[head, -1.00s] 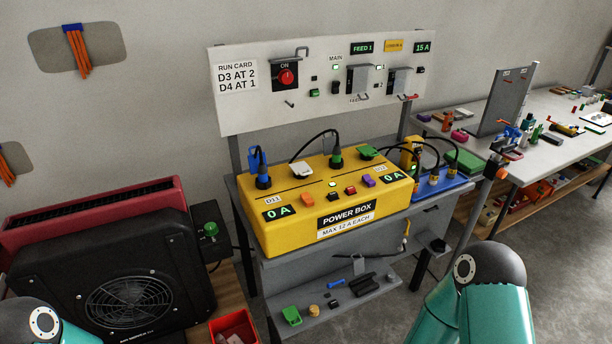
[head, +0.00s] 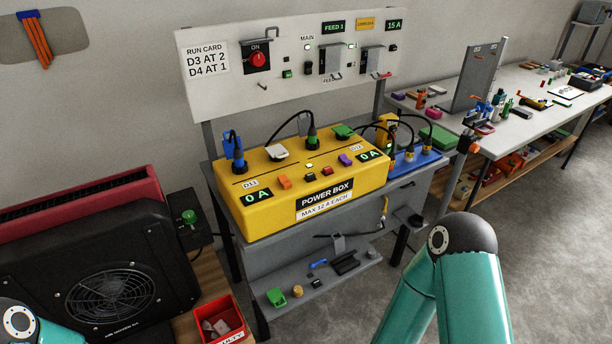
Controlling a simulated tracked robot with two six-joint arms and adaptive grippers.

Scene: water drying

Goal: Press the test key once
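The yellow power box (head: 236,213) stands on a grey bench, with 0 A showing on both of its displays. Its top carries an orange key (head: 284,182), a black key (head: 310,177), a red key (head: 325,171) and a purple key (head: 345,160). A small green button (head: 287,74) is on the white panel behind. I cannot read which of these is the test key. Neither gripper is in view. Only teal links of my arms show at the lower left and lower right, apart from the box.
The panel (head: 220,100) holds a red ON knob (head: 258,59) and switches. A black fan unit (head: 60,250) stands at left, beside a green knob (head: 189,216) and a red bin (head: 234,308). A cluttered workbench (head: 540,120) is at right. Grey floor is clear at lower right.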

